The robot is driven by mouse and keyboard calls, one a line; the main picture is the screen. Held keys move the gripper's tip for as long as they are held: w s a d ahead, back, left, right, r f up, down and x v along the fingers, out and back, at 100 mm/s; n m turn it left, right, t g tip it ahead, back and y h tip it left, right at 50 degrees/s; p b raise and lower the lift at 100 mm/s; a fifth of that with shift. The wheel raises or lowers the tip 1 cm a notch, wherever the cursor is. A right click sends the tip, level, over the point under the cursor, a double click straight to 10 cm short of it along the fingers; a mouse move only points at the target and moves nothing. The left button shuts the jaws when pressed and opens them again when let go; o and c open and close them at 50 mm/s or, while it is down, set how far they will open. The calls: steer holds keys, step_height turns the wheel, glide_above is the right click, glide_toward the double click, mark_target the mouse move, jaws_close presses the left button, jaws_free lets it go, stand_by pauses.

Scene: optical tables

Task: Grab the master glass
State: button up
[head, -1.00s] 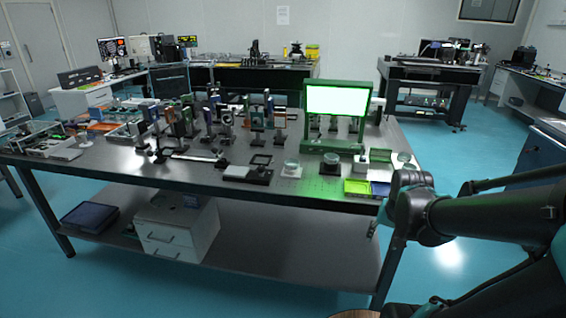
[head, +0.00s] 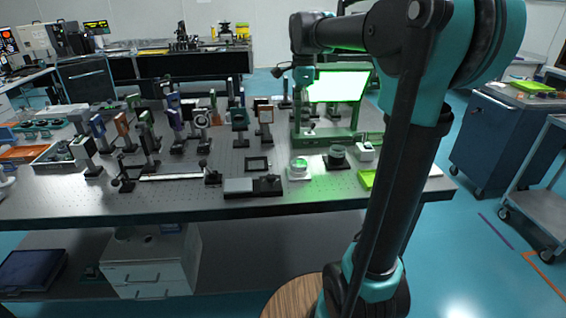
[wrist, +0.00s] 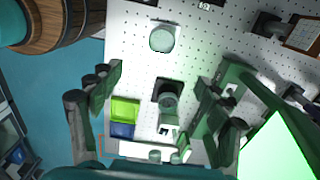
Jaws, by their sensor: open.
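Two round glass discs stand near the table's front edge; no label tells which is the master glass. One pale green disc (head: 299,164) is on a white square base, and it also shows at the top of the wrist view (wrist: 162,38). The other disc (head: 337,151) is on a dark base, and it also shows near the middle of the wrist view (wrist: 168,102). My gripper (wrist: 160,82) is open and empty, with its fingers spread to either side of the dark-based disc in that view. It looks down from above; no contact shows.
A green-framed lit screen (head: 338,88) stands behind the discs and lies close to the right finger in the wrist view. A lime tray (wrist: 124,109) and a blue tray (wrist: 122,130) are beside the dark base. Several optic mounts (head: 240,120) crowd the table's left.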

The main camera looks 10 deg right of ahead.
glide_above(299, 163)
step_height(299, 163, down, 12)
steer(key=shift+a+r, duration=0.1)
steer(key=shift+w+f, duration=0.15)
steer(key=shift+f, duration=2.55)
steer(key=shift+c, duration=0.2)
steer(key=c, duration=1.3)
steer(key=shift+r, duration=0.1)
steer(key=shift+c, duration=0.2)
